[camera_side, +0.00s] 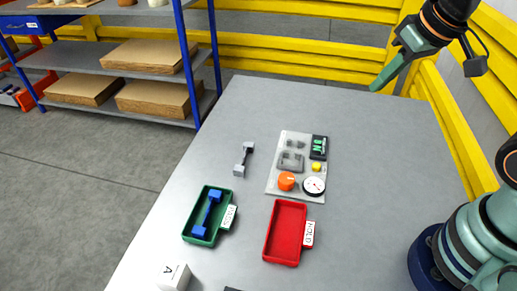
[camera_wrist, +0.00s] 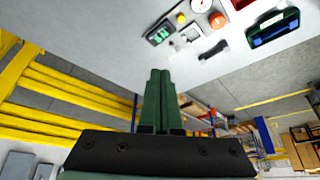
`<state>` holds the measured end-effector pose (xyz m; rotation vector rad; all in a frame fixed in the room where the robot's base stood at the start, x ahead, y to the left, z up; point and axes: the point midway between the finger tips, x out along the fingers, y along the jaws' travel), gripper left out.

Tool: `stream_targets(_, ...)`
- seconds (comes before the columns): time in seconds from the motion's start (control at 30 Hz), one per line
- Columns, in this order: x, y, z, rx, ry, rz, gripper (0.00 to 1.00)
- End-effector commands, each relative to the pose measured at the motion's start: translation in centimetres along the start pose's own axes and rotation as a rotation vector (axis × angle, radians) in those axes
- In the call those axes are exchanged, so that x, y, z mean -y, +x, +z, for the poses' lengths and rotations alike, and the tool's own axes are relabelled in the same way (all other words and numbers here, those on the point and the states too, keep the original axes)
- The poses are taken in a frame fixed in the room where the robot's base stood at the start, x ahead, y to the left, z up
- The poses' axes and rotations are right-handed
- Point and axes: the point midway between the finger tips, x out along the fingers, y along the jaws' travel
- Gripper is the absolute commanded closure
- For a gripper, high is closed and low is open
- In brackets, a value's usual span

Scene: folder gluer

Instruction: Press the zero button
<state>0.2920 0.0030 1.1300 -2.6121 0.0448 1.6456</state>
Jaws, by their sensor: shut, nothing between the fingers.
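A light grey panel (camera_side: 275,180) lies on the table. It carries a small yellow round button (camera_side: 316,166), a white dial (camera_side: 313,187), an orange knob (camera_side: 286,181) and a black display (camera_side: 318,147) with green marks. No label marks any of these as zero that I can read. In the wrist view the yellow button (camera_wrist: 181,18) and the display (camera_wrist: 159,33) show near the top, beyond the fingertips. My gripper (camera_side: 375,88) is high above the table's back right part, right of the panel and apart from it. Its green fingers (camera_wrist: 160,72) are together and empty.
A grey dumbbell-shaped part (camera_side: 244,159) lies left of the panel. A green tray (camera_side: 187,232) holds a blue part (camera_side: 207,214). A red tray (camera_side: 270,247) looks empty. A white block (camera_side: 173,277) marked A stands at front. Yellow rails (camera_side: 320,61) run behind the table.

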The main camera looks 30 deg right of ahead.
Motion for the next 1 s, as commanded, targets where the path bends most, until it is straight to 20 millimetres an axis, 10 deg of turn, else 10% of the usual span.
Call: stream_targets(1.0, 4.4, 10.9, -3.5, 0.484, 0.684, 0.226, 1.0)
